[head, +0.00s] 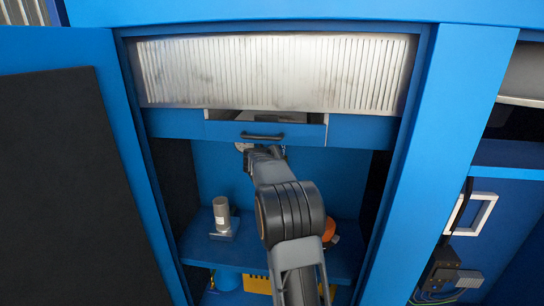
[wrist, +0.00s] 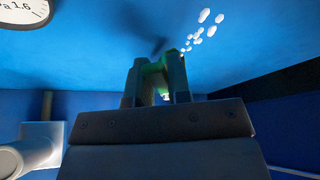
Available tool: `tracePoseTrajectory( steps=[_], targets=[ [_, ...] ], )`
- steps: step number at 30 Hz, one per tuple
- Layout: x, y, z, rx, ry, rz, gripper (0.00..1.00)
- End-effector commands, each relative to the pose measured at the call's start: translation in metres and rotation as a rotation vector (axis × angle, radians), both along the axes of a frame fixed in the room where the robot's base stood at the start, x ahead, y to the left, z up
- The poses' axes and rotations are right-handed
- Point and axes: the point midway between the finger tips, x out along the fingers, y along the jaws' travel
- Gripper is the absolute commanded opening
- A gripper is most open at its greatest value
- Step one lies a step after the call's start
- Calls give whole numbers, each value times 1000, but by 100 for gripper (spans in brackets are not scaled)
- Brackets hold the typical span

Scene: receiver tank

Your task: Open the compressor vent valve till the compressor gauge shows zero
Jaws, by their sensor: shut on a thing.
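My gripper (head: 264,152) reaches into the blue cabinet, just under the drawer with the black handle. In the wrist view my gripper (wrist: 157,78) is shut on a small greenish part, which I take to be the compressor vent valve (wrist: 154,67); the fingers hide most of it. White puffs (wrist: 203,27) show just beyond the fingertips, up and to the right. The compressor gauge (wrist: 22,8) is cut off at the upper left; its "1.6" mark shows but its needle does not. In the head view the gauge (head: 243,147) is small and unreadable.
A blue drawer (head: 262,130) with a black handle lies above my gripper. A grey cylinder on a base (head: 222,218) stands on the blue shelf (head: 205,248), and an orange part (head: 329,233) is right of my arm. An open door (head: 60,160) stands at the left.

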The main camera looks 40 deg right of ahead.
Motion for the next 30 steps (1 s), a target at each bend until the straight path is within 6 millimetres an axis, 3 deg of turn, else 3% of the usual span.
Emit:
tracePoseTrajectory(
  steps=[19,20,27,30],
  targets=[
    [-1,-1,1,34,-31,1,0],
    [-1,-1,1,34,-31,1,19],
    [-2,-2,1,33,-31,1,42],
    [-2,-2,1,33,-31,1,44]
  ],
)
